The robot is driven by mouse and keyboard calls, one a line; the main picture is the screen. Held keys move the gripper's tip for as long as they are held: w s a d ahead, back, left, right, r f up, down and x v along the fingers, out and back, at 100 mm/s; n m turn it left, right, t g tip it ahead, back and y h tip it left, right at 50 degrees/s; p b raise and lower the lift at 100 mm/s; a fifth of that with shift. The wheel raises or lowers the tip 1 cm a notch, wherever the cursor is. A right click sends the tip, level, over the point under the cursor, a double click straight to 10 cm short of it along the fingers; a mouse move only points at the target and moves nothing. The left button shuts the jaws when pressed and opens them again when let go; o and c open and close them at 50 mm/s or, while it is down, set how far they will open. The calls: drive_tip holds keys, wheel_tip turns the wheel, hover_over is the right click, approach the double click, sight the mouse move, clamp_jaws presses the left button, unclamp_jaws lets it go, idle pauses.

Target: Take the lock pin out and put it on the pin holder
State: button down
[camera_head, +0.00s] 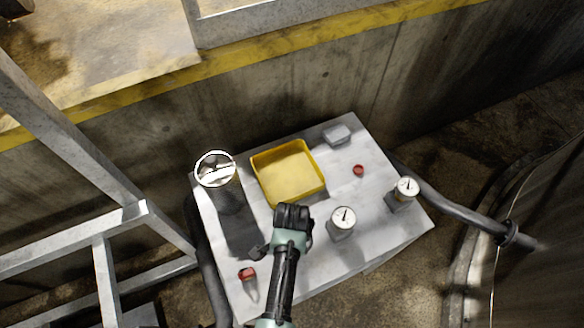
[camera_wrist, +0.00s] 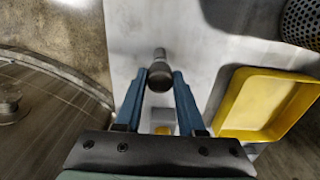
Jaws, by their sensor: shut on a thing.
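The lock pin (camera_wrist: 159,82) appears in the wrist view as a dark round knob with a short grey shaft beyond it. My gripper (camera_wrist: 161,76) is shut on it, with the blue fingers on either side of the knob. The light grey table top (camera_wrist: 185,45) shows behind the pin. In the head view my arm reaches over the front of the table (camera_head: 322,262), just in front of the yellow tray (camera_head: 289,172). My fingers and the pin are mostly hidden there. I cannot tell for certain which fitting is the pin holder.
A tall cylinder with a shiny top (camera_head: 217,170) stands left of the tray. A red-topped part (camera_head: 248,274) is at front left. Two gauges (camera_head: 343,217) (camera_head: 406,187), a red button (camera_head: 358,170) and a grey box (camera_head: 337,134) are on the right half. A concrete wall rises behind.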

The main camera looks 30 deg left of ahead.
drive_tip(key=shift+f+b, duration=0.65)
drive_tip(key=shift+f, duration=0.25)
drive_tip(key=shift+c, duration=2.2)
unclamp_jaws()
drive_tip(key=shift+c, duration=0.4)
drive_tip(key=shift+r, duration=0.15)
wheel_tip(320, 180, up, 7)
drive_tip(key=p, duration=0.7)
